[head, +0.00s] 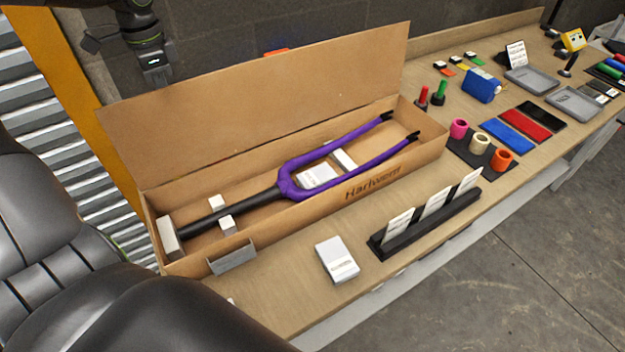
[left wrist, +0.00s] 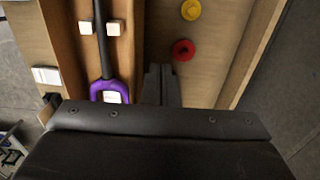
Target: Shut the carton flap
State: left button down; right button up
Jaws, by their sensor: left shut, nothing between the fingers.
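The long brown carton lies open on the bench, its rim at the front wall (head: 330,205). Its flap (head: 260,110) stands raised along the back side, leaning slightly. A purple fork (head: 300,180) with a black steerer lies inside; it also shows in the left wrist view (left wrist: 106,88). My left gripper (head: 157,78) is at the upper left, at the flap's top edge near its left end. In the left wrist view its fingers (left wrist: 160,85) are together and empty, beside the carton on the flap's back side. Contact with the flap cannot be told. My right gripper is not in view.
White blocks and a white box lie inside the carton. A card holder (head: 425,222) and a white box (head: 337,260) stand in front. Cups on a dark mat (head: 480,150) are to the right. Red (left wrist: 183,49) and yellow (left wrist: 190,10) rolls lie behind the carton, before a wall.

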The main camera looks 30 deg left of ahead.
pick_arm(q)
jog(key=shift+s+d, duration=0.2)
jog(key=shift+d, duration=0.3)
jog(key=shift+p, duration=0.4)
jog(key=shift+s+d+r+p, duration=0.15)
jog(key=shift+s+d+p, duration=0.1)
jog(key=shift+d+p, duration=0.25)
jog(key=shift+s+d+p, duration=0.35)
jog(key=shift+d+p, duration=0.15)
jog(key=shift+d, duration=0.15)
